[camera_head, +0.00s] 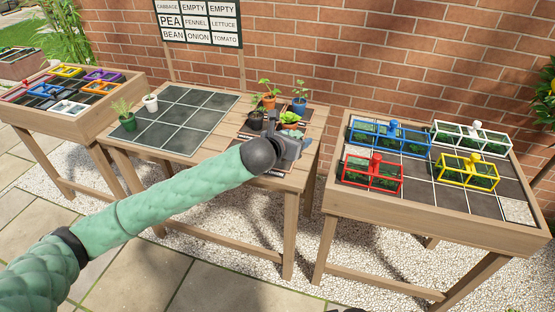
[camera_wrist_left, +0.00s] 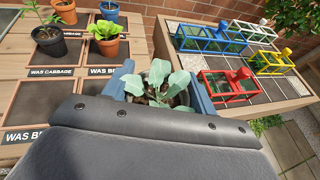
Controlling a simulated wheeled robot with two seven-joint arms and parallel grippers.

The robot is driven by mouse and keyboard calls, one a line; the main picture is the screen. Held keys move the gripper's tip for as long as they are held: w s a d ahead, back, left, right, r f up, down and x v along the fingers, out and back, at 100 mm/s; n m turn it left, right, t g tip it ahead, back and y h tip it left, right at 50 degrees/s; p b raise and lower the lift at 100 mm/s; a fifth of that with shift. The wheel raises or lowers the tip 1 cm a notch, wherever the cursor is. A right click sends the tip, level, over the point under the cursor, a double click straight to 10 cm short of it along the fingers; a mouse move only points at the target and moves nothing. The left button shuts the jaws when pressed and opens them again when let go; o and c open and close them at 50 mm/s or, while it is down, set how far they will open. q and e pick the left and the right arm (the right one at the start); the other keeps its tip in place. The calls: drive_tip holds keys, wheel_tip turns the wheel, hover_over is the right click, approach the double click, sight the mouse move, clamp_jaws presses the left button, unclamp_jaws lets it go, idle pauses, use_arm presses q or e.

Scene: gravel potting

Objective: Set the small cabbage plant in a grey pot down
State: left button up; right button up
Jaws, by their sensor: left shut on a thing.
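The small cabbage plant (camera_wrist_left: 158,84) has broad pale green leaves and sits between the blue fingers of my left gripper (camera_wrist_left: 163,90) in the left wrist view. The gripper is shut on its pot, which is mostly hidden by the leaves and the gripper body. In the head view my left gripper (camera_head: 291,147) is over the right front part of the middle table (camera_head: 312,150), and it mostly hides the plant. I cannot tell whether the pot touches the table.
Close by stand a black pot (camera_wrist_left: 48,41), a lettuce in an orange pot (camera_wrist_left: 106,46), another orange pot (camera_head: 269,101) and a blue pot (camera_head: 299,105). Dark labelled plates (camera_wrist_left: 20,102) lie beside them. A grid mat (camera_head: 185,118) is mostly clear. A right-hand bed (camera_head: 430,220) holds coloured frames.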

use_arm(q)
drive_tip(key=shift+d+r, duration=0.25)
drive_tip(key=shift+d, duration=0.3)
drive_tip(key=shift+w+d, duration=0.15)
drive_tip(key=shift+w, duration=0.05)
drive_tip(key=w+a+f, duration=0.2)
drive_tip(key=w, duration=0.1)
drive_tip(key=w+a+f+p, duration=0.1)
drive_tip(key=w+f, duration=0.1)
drive_tip(key=w, duration=0.1)
drive_tip(key=w+a+f+p, duration=0.1)
drive_tip(key=w+a+f, duration=0.1)
drive_tip(key=w+f, duration=0.1)
drive_tip(key=shift+w+a, duration=0.3)
drive_tip(key=shift+w, duration=0.25)
drive_tip(key=shift+s+f+h+p, duration=0.1)
drive_tip(key=shift+f+h+p, duration=0.2)
drive_tip(key=shift+f+p, duration=0.95)
drive_tip(key=shift+f+m+b, duration=0.3)
drive_tip(key=shift+f+b, duration=0.2)
drive_tip(key=shift+f, duration=0.25)
use_arm(e)
drive_tip(key=s+d+r+g+h, duration=0.1)
drive_tip(key=s+d+r, duration=0.1)
drive_tip(key=d+r, duration=0.2)
drive_tip(key=shift+s+d, duration=0.25)
use_arm(q)
drive_tip(key=shift+f, duration=0.1)
